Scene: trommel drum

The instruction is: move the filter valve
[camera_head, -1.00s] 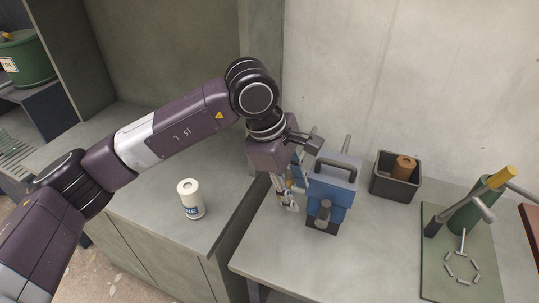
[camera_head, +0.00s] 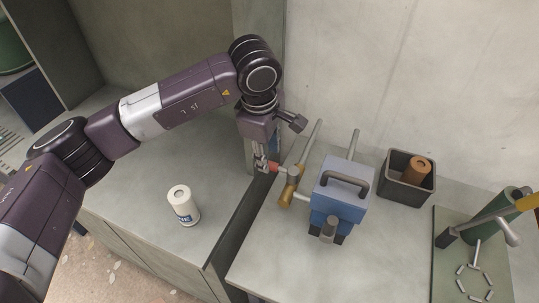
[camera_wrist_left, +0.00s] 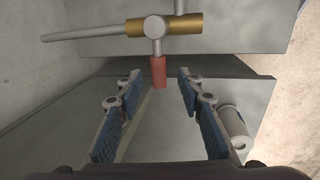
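The filter valve, a brass body (camera_head: 289,186) with grey pipes and a red handle, stands at the left of the right-hand worktop, beside a blue device. In the left wrist view the valve's brass body (camera_wrist_left: 171,25) is near the top, with its red handle (camera_wrist_left: 158,73) pointing down toward the gap between my fingers. My left gripper (camera_head: 263,164) is just left of the handle in the head view. Its blue-padded fingers (camera_wrist_left: 160,92) are spread apart, with nothing held between them. My right gripper is not in view.
The blue device (camera_head: 342,190) with a black handle stands right of the valve. A black bin (camera_head: 396,189) holds a brown cylinder (camera_head: 417,170). A white can (camera_head: 183,206) stands on the left counter. Grey pipes rise near the wall. The worktop front is clear.

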